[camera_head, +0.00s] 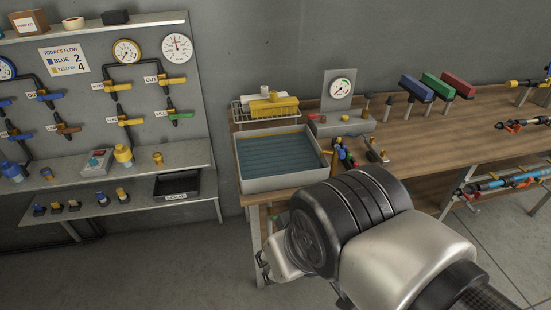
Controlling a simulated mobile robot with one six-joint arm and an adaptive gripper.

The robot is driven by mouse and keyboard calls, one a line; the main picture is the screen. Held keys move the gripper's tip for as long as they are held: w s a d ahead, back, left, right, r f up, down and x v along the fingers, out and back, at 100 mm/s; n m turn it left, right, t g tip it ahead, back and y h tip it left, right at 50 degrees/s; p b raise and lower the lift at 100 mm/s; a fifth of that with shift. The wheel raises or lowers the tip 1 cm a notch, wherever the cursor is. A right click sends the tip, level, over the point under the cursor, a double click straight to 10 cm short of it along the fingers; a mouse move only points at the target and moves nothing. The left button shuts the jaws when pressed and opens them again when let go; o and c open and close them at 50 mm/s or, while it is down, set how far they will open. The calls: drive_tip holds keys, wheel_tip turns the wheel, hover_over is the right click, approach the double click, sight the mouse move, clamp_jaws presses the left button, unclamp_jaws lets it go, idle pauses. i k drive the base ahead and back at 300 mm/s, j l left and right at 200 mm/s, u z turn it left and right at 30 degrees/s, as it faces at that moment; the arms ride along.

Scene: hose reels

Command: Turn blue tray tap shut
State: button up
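A light grey tray (241,178) with a blue, water-like inside stands at the left end of the wooden bench. A small cluster beside its right wall includes a blue handle (349,157), a red one and a green one. I cannot tell which of these is the tray's tap, or its turn position. Other blue-handled taps, such as this one (48,96), are on the wall board at left. My gripper (262,266) is low, in front of the bench's left end, below the tray and apart from the cluster. My arm hides most of it, so its opening is unclear.
The wooden bench (430,150) runs right, with blue, green and red blocks on stands and a gauge box (342,124). Hose fittings lie on racks at right. The floor at lower left is clear.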

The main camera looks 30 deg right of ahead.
sight(341, 153)
drive_tip(key=i+l+z, duration=0.5)
drive_tip(key=i+l, duration=0.1)
drive_tip(key=i, duration=0.1)
